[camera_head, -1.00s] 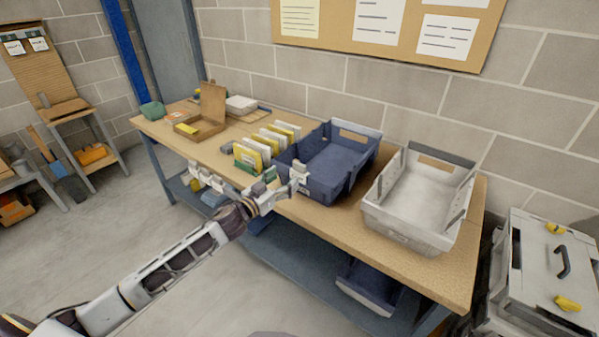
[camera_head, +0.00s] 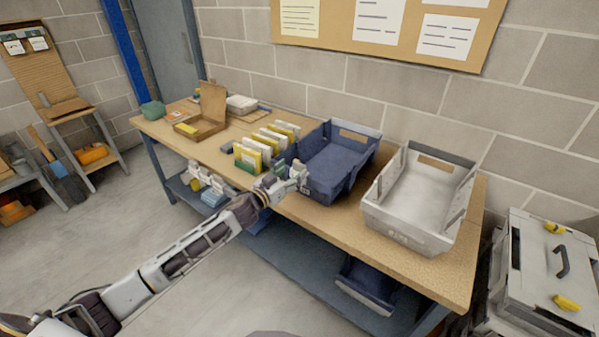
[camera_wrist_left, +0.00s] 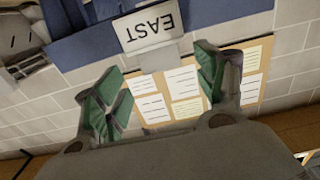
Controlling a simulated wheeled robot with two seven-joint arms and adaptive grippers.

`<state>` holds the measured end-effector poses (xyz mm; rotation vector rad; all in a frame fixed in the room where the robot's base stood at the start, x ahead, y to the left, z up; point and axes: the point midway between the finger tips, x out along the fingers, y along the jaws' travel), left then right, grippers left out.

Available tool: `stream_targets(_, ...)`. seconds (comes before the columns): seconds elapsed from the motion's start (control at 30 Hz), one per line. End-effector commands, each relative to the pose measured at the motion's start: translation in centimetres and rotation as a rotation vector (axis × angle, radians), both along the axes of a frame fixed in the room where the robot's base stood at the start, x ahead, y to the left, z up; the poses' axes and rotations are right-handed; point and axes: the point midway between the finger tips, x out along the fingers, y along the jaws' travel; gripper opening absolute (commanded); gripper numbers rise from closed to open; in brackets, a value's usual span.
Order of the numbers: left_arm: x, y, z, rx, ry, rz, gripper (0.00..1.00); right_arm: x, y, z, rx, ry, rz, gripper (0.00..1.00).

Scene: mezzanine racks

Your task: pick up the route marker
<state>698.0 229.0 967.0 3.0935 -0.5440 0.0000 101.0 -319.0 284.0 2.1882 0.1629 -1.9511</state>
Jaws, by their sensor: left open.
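The route marker, a small white plate reading EAST (camera_wrist_left: 150,27), shows upside down near the top of the left wrist view, with a paler block below it. In the head view it is a small light shape (camera_head: 298,171) at the front corner of the blue tote (camera_head: 335,160). My left gripper (camera_head: 279,183) is open and close to the marker, above the table's front edge. In the wrist view its green-padded fingers (camera_wrist_left: 157,88) stand apart, one on each side of the marker's line. My right gripper is out of view.
A row of yellow and white cards (camera_head: 264,148) stands left of the blue tote. A grey tote (camera_head: 405,235) stands to its right. An open cardboard box (camera_head: 208,125) lies farther left on the table (camera_head: 330,219). A lower shelf (camera_head: 290,258) runs beneath.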

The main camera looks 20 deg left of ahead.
Motion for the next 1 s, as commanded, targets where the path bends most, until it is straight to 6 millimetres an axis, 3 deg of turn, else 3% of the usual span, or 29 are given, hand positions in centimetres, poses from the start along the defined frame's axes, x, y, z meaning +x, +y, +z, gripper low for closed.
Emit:
stream_targets(0.37,0.5,-0.2,0.0,0.001,0.0,0.0,0.71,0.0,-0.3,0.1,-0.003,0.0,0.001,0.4)
stream_targets(1.0,4.5,-1.5,0.0,0.0,-0.001,0.0,0.71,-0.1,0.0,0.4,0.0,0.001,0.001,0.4)
